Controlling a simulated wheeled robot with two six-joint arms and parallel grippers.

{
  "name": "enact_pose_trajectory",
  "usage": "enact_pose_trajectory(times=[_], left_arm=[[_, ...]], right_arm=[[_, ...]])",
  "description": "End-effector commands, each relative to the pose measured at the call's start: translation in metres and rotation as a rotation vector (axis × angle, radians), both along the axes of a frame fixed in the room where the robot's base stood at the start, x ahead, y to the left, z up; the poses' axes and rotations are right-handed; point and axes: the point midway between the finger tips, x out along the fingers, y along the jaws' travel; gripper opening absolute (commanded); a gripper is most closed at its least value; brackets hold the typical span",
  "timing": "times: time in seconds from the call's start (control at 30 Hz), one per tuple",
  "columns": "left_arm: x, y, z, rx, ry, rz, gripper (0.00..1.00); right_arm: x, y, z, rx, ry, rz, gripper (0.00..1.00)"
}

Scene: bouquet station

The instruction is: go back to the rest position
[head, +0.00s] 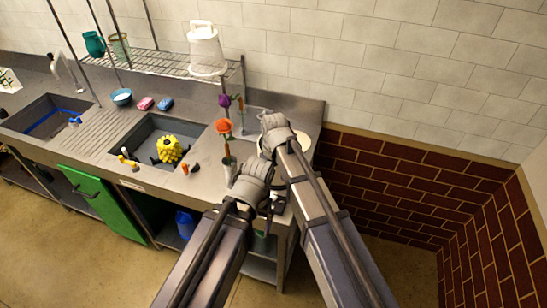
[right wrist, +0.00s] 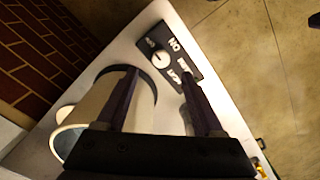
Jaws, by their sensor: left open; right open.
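My left gripper (head: 274,203) is low over the front right corner of the steel counter (head: 205,195). Its wrist hides most of its fingers. My right gripper (head: 271,122) is farther back over the counter's right end; its fingers are hard to make out in the head view. In the right wrist view, the right gripper (right wrist: 160,100) has its two dark fingers spread apart. A pale round vessel (right wrist: 90,112) shows under and beside the left finger; I cannot tell whether they touch.
An orange flower (head: 224,126) and a purple flower (head: 225,100) stand in slim vases close left of my grippers. A yellow spiky object (head: 170,149) is in the sink. A black panel with a dial (right wrist: 160,60) lies beyond the right fingers. A brick wall (head: 390,185) stands right.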

Motion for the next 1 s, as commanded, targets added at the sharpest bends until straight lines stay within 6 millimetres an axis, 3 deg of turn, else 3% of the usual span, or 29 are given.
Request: enact_pose_trajectory(times=[0.2,0.3,0.4,0.53,1.0], left_arm=[[0.0,0.0,-0.021,0.0,0.0,0.0,0.93],[0.0,0.0,-0.027,0.0,0.0,0.0,0.93],[0.0,0.0,-0.03,0.0,0.0,-0.001,0.93],[0.0,0.0,-0.029,0.0,0.0,0.004,0.93],[0.0,0.0,-0.029,0.0,-0.001,0.005,0.93]], right_arm=[[-0.102,-0.035,-0.02,-0.056,0.011,-0.075,0.69],[-0.138,-0.05,-0.026,-0.082,0.014,-0.112,0.69],[-0.16,-0.059,-0.029,-0.099,0.014,-0.137,0.69],[-0.168,-0.061,-0.028,-0.107,0.016,-0.149,0.69],[-0.166,-0.06,-0.028,-0.105,0.015,-0.149,0.69]])
